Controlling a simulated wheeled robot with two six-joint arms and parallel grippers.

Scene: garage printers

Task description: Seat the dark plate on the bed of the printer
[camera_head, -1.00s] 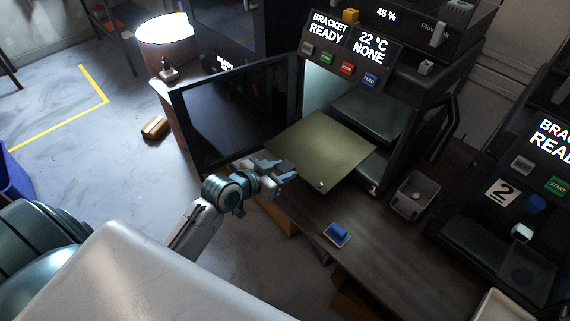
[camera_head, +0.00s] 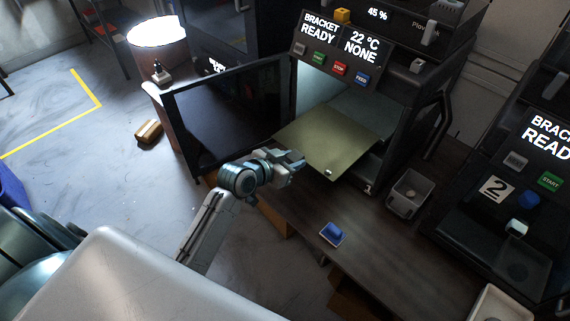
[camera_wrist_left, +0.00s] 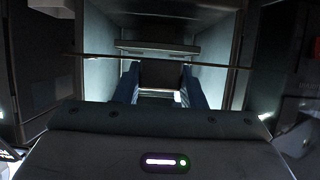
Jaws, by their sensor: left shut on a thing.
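The plate (camera_head: 325,145) looks olive-gold and flat in the head view. Its far part is inside the open printer marked 1, and its near part sticks out over the bench. My left gripper (camera_head: 294,160) is shut on its near left edge. In the left wrist view the plate (camera_wrist_left: 225,66) shows edge-on as a thin line across the two fingers (camera_wrist_left: 160,88), facing the printer chamber. The grey printer bed (camera_head: 367,118) shows behind the plate and is partly hidden by it. I cannot tell whether the plate touches the bed. My right gripper is not in view.
The printer's dark door (camera_head: 230,115) stands open left of the plate. A grey bin (camera_head: 409,193) and a small blue item (camera_head: 331,233) sit on the bench (camera_head: 365,235). A second printer (camera_head: 515,210) stands at right. The bench front is mostly clear.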

